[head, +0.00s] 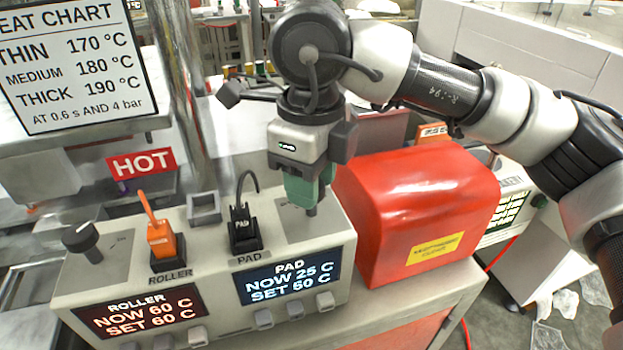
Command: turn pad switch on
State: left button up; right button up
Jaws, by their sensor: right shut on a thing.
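The grey control box (225,262) stands on the bench with a roller side at left and a pad side at right. My right gripper (309,192) points down over the right end of its top panel, with its green fingers shut on the pad switch there. The fingers hide most of that switch, so its setting cannot be read. The pad display (290,283) is blue and reads NOW 25 C, SET 60 C. The black PAD plug (243,231) sits upright in its socket. My left gripper is not in view.
A red rounded cover (420,205) stands close to the right of the gripper. The roller switch (81,237), orange ROLLER plug (161,238) and red roller display (142,312), reading 60 C, are at left. A HOT sign (141,163) and heat chart (72,60) are behind.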

jog(key=shift+r, duration=0.1)
jog(key=o, duration=0.9)
notch_tip(320, 180, up, 11)
jog(key=shift+f, duration=0.15)
